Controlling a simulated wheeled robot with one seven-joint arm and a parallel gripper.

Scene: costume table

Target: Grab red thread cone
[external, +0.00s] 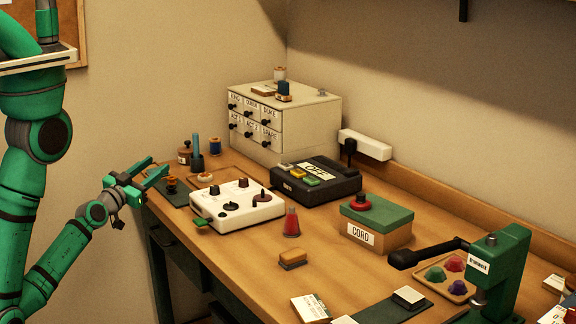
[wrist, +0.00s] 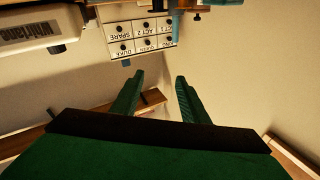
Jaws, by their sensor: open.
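The red thread cone (external: 291,222) stands upright on the wooden table in the external view, in front of the black device and to the right of the white control box. It is small and tapers to a greyish tip. My gripper (external: 158,167) is open and empty near the table's left end, well to the left of the cone and apart from it. In the wrist view my gripper's two green fingers (wrist: 160,78) are spread with nothing between them. I cannot make out the cone in the wrist view.
A cord box (external: 376,222) with a red knob is right of the cone. A small sponge-like block (external: 292,259) lies in front. The drawer cabinet (wrist: 143,38) appears upside down.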

